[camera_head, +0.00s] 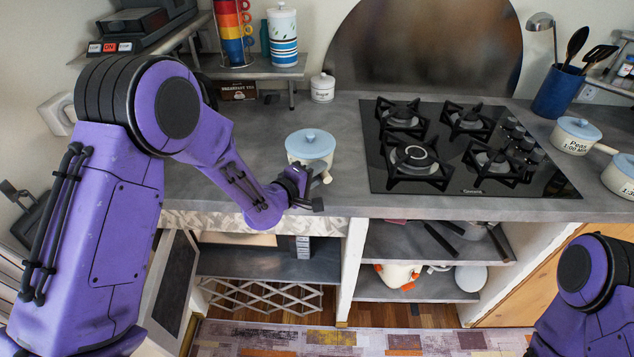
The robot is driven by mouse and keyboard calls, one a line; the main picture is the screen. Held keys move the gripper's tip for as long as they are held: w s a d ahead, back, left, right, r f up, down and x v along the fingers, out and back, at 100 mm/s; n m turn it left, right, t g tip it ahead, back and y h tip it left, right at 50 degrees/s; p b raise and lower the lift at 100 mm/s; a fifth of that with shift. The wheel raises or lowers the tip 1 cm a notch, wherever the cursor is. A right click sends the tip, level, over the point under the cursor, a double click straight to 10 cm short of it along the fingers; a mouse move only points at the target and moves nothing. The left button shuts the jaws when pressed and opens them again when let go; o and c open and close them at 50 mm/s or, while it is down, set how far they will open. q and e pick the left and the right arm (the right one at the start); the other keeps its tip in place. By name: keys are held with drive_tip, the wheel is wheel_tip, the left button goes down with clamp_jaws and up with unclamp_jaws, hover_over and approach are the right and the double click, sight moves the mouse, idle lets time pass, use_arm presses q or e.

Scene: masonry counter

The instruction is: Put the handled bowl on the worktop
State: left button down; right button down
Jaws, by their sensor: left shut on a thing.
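The handled bowl (311,149) is cream with a light blue lid and knob, and its short handle points toward me. It shows over the front part of the grey worktop (270,135), left of the hob. My left gripper (312,188) is at the near side of the bowl, above the worktop's front edge, and is shut on its handle. The jaws partly hide the handle. I cannot tell whether the bowl's base touches the worktop. My right arm shows at the lower right, but its gripper is out of view.
A black gas hob (450,150) lies right of the bowl. Two similar lidded pots (575,135) (622,174) stand at the far right, by a blue utensil holder (558,92). A small white jar (322,87) stands behind the bowl. Open shelves (430,255) lie below the worktop.

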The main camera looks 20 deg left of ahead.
use_arm(q)
drive_tip(key=shift+w, duration=0.25)
drive_tip(key=c, duration=1.4)
unclamp_jaws()
drive_tip(key=shift+f, duration=0.1)
drive_tip(key=o, duration=0.4)
drive_tip(key=shift+o, duration=0.2)
drive_tip(key=shift+s+r, duration=0.2)
drive_tip(key=shift+s, duration=0.1)
drive_tip(key=b+v, duration=0.1)
drive_tip(key=v, duration=1)
drive_tip(key=shift+s+a, duration=0.2)
drive_tip(key=shift+s, duration=0.1)
drive_tip(key=s+a+f+m+g+y, duration=0.2)
drive_tip(key=s+f+g+y, duration=0.15)
drive_tip(key=s+f, duration=0.6)
drive_tip(key=s+a+f+m+g+y, duration=0.25)
drive_tip(key=s+f+g, duration=0.2)
drive_tip(key=f, duration=0.95)
drive_tip(key=s+a+f+m+g+y, duration=0.1)
drive_tip(key=s+f, duration=0.2)
drive_tip(key=s, duration=0.4)
drive_tip(key=s+a+f+m+g+y, duration=0.1)
drive_tip(key=s+f, duration=0.3)
drive_tip(key=s, duration=0.4)
drive_tip(key=shift+a+g, duration=0.3)
drive_tip(key=shift+g, duration=0.5)
